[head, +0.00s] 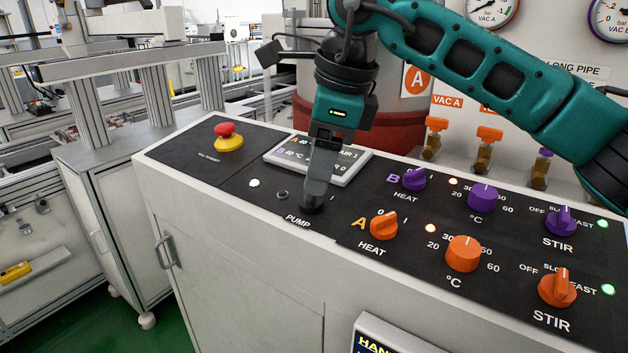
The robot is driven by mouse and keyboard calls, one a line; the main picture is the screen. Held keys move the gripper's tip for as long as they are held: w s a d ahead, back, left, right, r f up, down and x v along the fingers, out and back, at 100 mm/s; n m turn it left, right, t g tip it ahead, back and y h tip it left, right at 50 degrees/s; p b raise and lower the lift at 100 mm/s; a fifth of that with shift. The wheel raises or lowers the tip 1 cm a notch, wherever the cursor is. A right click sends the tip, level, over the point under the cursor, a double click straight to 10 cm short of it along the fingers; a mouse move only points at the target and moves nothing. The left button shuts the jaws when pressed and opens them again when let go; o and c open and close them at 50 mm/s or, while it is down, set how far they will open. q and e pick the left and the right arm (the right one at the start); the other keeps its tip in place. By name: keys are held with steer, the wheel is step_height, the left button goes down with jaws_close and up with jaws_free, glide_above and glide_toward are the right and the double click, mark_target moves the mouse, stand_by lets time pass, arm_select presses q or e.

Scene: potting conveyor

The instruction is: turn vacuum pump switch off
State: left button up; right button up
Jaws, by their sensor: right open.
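The control panel (215,165) has a "PUMP" label (297,220) near its front edge. Just above that label a black knob, the pump switch (313,208), shows only in part, because my right gripper (314,192) covers most of it. The gripper points down with its fingers at the knob. It is open; I cannot tell whether the fingers touch the knob, and the knob's position is hidden. My left gripper is not in view.
A small display (345,172) lies just behind the fingers. A red emergency stop (227,136) is to the left. Orange and purple knobs, such as the orange A heat knob (383,226), are to the right. Valves (434,137) stand behind the panel.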

steer(key=v, duration=0.8)
steer(key=shift+r, duration=0.2)
steer(key=shift+s, duration=0.1)
